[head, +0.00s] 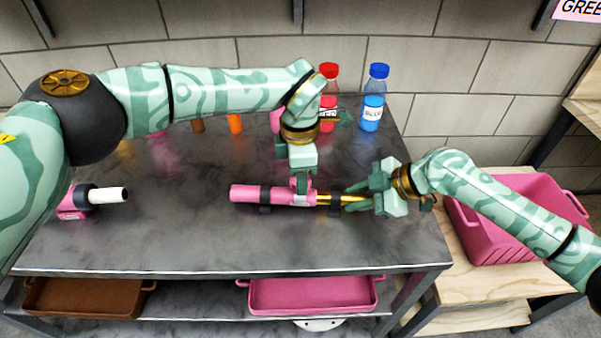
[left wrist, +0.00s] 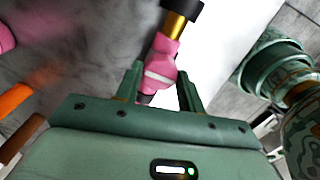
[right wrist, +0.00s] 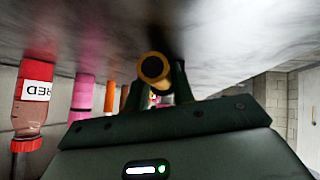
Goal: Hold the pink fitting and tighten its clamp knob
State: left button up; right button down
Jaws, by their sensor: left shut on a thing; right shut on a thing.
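The pink fitting (head: 297,198) lies level in line with a pink tube (head: 255,194) and a gold rod (head: 330,199), low over the grey bench. In the left wrist view, the pink fitting (left wrist: 160,66) has a white stripe and sits between the fingers. My left gripper (head: 301,186) is shut on it from above. My right gripper (head: 358,201) is shut at the right end of the gold rod, whose round end (right wrist: 154,68) shows between the fingers in the right wrist view. I cannot make out a separate clamp knob.
A red bottle (head: 328,75) and a blue bottle (head: 373,98) stand at the back of the bench (head: 190,230). A pink part with a white tip (head: 108,195) lies at the left. A pink crate (head: 510,245) stands right. Brown (head: 85,298) and pink (head: 310,297) trays sit below.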

pick_arm(q)
jog(key=o, duration=1)
jog(key=shift+r, duration=0.15)
notch_tip(320, 180, up, 12)
jog(key=shift+f, duration=0.1)
pick_arm(e)
jog(key=c, duration=1.1)
grip_release()
